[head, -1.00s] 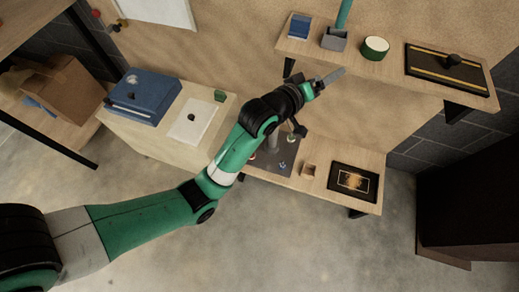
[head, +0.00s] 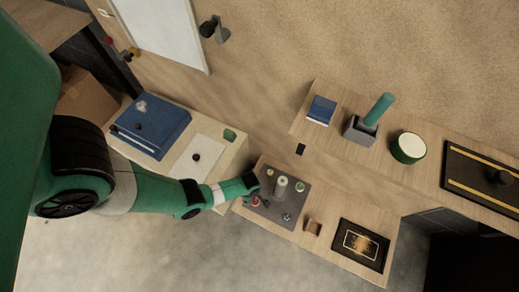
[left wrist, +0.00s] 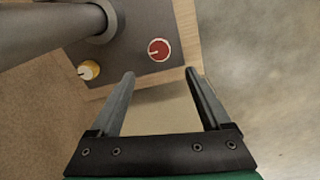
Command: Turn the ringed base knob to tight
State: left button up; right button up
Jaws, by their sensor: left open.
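A dark grey base plate (head: 270,212) lies on the low wooden bench, with a thick grey post (head: 281,188) standing on it. Small knobs sit around the post: a red knob (head: 255,201), a blue knob (head: 286,217) and a pale green knob (head: 300,186). In the left wrist view the red knob (left wrist: 159,49) has a white pointer line and a pale rim; a yellow knob (left wrist: 89,70) has a white surround. I cannot tell which is the ringed one. My left gripper (left wrist: 160,74) is open and empty, its fingertips just short of the red knob.
The post (left wrist: 104,20) stands close by at upper left in the wrist view. A cream cabinet (head: 238,155) stands left; a wooden shelf (head: 340,148) is behind.

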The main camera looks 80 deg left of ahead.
aim_at(255, 202)
pick_arm(q)
jog(key=f+b, duration=0.6)
jog(key=f, duration=0.1)
jog(key=f+b, duration=0.3)
jog(key=shift+w+f, duration=0.2)
jog(key=shift+w, duration=0.05)
jog(key=shift+f+b, duration=0.55)
jog(key=shift+b, duration=0.1)
jog(key=shift+w, duration=0.1)
grip_shut()
